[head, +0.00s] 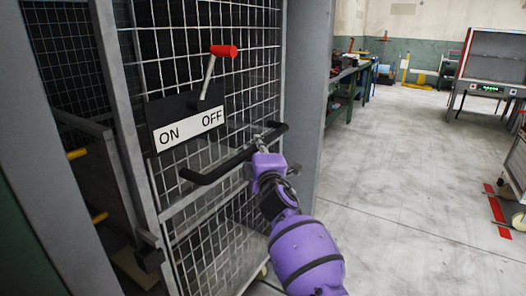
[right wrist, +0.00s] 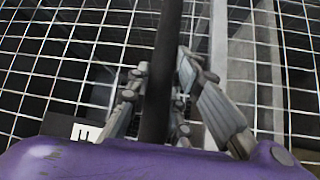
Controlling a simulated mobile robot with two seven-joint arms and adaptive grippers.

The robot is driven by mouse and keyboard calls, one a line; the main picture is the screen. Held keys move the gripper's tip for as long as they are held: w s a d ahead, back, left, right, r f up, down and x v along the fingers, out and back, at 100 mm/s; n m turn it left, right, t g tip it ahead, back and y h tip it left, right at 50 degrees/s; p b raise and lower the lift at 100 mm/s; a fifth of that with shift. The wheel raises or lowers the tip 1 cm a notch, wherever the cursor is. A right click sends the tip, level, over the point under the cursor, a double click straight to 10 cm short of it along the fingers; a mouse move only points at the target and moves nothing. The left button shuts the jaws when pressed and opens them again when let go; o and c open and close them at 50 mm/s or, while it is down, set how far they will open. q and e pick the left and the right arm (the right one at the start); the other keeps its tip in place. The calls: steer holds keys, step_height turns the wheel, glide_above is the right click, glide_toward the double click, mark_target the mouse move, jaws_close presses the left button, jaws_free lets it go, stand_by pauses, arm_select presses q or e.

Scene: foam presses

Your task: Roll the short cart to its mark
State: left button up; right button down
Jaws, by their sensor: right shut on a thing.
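A grey-framed wire-mesh cart (head: 215,225) stands upright close in front of me in the head view, with a small caster low at its right corner. A black bar handle (head: 217,172) crosses its mesh face. My right gripper (head: 265,142) is at the right part of this handle. In the right wrist view, its grey fingers (right wrist: 158,95) lie on both sides of the dark bar (right wrist: 164,60), shut on it. Red floor strips (head: 497,211) lie at the right; whether they are this cart's mark I cannot tell. My left gripper is not in view.
An ON/OFF plate (head: 187,133) with a red-knobbed lever (head: 222,51) shows at the mesh, above the handle. A grey post (head: 306,90) stands just right of the cart. Another wheeled cart (head: 516,165) is at the right edge. Bare floor (head: 400,170) lies between.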

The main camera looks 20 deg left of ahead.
stand_by(0.3)
steer(key=c, duration=1.6)
jaws_free()
steer(key=shift+a, duration=0.1)
steer(key=shift+o, duration=0.2)
steer(key=shift+s+d+f, duration=0.1)
steer(key=shift+s+d, duration=0.35)
steer(key=v, duration=1.1)
steer(key=shift+a, duration=0.15)
